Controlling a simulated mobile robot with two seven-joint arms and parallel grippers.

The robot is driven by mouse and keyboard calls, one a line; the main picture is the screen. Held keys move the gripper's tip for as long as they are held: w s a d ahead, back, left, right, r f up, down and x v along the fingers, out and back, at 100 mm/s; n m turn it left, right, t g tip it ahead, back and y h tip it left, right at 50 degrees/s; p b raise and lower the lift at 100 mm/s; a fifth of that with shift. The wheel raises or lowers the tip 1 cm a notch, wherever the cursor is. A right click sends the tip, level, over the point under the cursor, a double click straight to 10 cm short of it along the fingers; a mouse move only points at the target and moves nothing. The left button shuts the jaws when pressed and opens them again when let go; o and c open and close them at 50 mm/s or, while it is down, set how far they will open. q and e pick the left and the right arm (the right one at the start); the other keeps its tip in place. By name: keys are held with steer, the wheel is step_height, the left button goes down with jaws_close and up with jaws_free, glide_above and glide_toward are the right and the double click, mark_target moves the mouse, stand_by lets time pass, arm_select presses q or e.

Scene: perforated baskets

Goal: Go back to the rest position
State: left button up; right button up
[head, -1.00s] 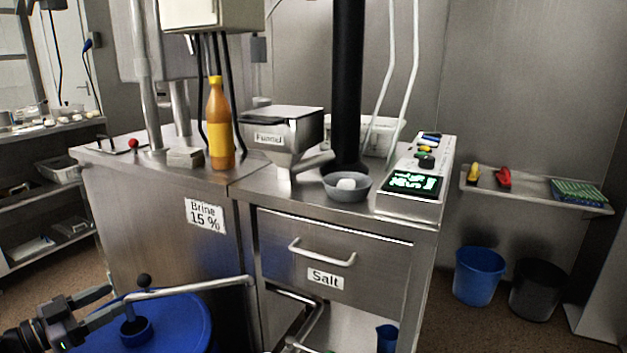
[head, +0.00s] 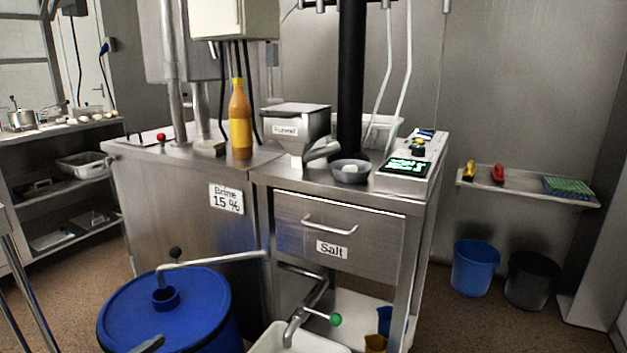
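Neither gripper shows clearly in the head view. A grey piece at the bottom edge, in front of the blue barrel (head: 205,290), may be part of my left gripper, but its fingers cannot be made out. The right gripper is out of view. The barrel has a dark knobbed lever standing at its lid and stands in front of the steel brine cabinet (head: 165,215).
The salt drawer (head: 335,240) is shut. An orange bottle (head: 240,125), a funnel (head: 296,128) and a grey bowl (head: 350,171) stand on the counter. A white tub (head: 295,340) sits low in front. Blue (head: 474,268) and black bins stand at right.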

arm_select(q)
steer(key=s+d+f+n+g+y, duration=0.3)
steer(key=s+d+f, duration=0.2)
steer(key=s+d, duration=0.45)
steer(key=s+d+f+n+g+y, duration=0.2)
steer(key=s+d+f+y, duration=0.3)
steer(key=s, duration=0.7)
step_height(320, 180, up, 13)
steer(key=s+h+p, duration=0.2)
steer(key=p, duration=1.3)
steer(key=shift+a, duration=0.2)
